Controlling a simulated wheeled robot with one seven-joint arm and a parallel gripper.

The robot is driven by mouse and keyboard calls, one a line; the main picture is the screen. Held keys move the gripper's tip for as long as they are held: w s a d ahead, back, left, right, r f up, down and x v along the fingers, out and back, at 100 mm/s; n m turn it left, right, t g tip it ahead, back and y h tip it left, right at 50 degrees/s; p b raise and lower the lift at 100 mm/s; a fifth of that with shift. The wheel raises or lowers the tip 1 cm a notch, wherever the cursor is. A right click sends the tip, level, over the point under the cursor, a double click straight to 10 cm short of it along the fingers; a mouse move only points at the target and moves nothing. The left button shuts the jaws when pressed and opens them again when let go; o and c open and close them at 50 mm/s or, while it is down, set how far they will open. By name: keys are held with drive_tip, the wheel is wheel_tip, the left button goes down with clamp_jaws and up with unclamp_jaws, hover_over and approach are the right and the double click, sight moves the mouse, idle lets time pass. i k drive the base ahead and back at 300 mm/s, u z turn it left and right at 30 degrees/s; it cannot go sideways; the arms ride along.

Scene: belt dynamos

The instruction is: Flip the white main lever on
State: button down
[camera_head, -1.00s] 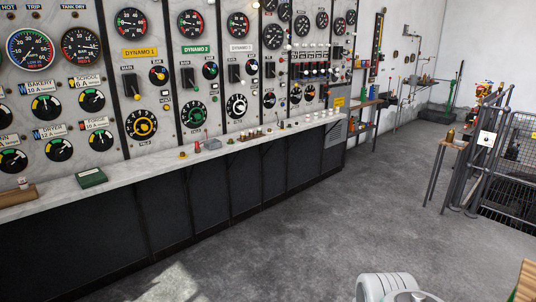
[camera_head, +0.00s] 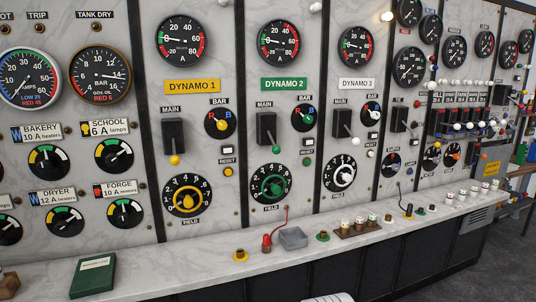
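The DYNAMO 3 panel has a white name plate (camera_head: 357,84). Under its MAIN label is a black switch box (camera_head: 342,122) with a lever that hangs down to the right and ends in a white knob (camera_head: 355,141). The white-knobbed lever is in clear view, with nothing touching it. My gripper is not in view. Only a white rounded edge, likely part of my own arm, shows at the bottom of the picture.
Similar main levers have a yellow knob (camera_head: 175,160) and a green knob (camera_head: 275,149). A marble ledge (camera_head: 330,262) runs below the panels, with a green book (camera_head: 93,276), grey tray (camera_head: 293,238), red plug (camera_head: 267,243) and wooden knob rack (camera_head: 358,229) on it.

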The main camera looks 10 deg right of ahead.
sight(356, 141)
drive_tip(key=u, duration=0.3)
drive_tip(key=i, duration=1.2)
drive_tip(key=u, duration=0.3)
